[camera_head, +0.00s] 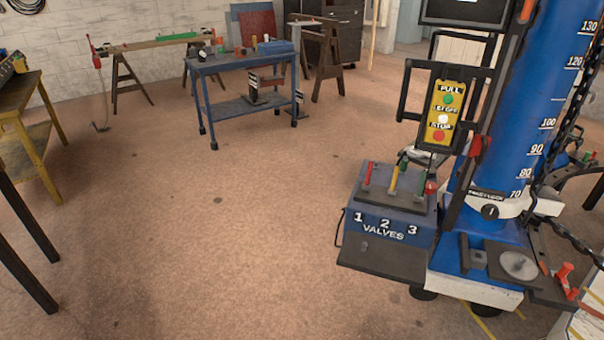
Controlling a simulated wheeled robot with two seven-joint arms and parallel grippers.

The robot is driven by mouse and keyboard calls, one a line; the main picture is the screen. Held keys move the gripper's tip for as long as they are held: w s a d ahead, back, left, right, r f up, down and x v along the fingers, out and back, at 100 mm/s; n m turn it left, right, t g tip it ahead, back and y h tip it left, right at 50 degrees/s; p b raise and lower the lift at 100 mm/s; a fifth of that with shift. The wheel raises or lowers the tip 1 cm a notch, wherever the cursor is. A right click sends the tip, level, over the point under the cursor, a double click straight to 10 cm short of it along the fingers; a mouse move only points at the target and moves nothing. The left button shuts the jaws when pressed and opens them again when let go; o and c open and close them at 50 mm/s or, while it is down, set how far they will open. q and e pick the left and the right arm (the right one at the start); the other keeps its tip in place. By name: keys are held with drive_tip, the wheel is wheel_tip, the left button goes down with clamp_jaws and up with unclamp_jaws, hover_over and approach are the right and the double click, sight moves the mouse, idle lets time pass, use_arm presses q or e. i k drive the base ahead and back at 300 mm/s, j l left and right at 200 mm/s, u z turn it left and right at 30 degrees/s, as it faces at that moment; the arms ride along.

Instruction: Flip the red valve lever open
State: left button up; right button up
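The blue valve box (386,237), marked "1 2 3 VALVES", stands at the right of the head view on the base of a blue frame machine. On its dark top are several levers. The red lever (369,173) is at the left, above number 1, and stands about upright. A yellow lever (393,179) is in the middle and a green lever (403,168) is further right. A red knob (431,188) sits at the box's right edge. Neither of my grippers is in view.
The blue machine column (536,100) with a scale rises at the right, with a yellow push-button panel (443,112) beside it. A blue workbench (250,66) and sawhorses stand at the back. A yellow table (35,140) is at the left. The middle floor is clear.

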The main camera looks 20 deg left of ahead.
sight(365, 186)
drive_tip(key=u, duration=0.3)
drive_tip(key=i+j, duration=0.25)
drive_tip(key=i+j+z, duration=0.1)
drive_tip(key=i+j, duration=0.2)
drive_tip(key=j, duration=0.15)
drive_tip(key=i+j, duration=0.25)
drive_tip(key=j, duration=0.15)
drive_tip(key=i+j+z, duration=0.1)
drive_tip(key=i+j, duration=0.4)
drive_tip(key=j, duration=0.25)
drive_tip(key=i+j+z, duration=0.1)
drive_tip(key=i+j, duration=0.15)
drive_tip(key=j, duration=0.15)
drive_tip(key=i+j, duration=0.2)
drive_tip(key=j, duration=0.25)
drive_tip(key=i+j+z, duration=0.1)
drive_tip(key=i+j, duration=0.15)
drive_tip(key=j, duration=0.15)
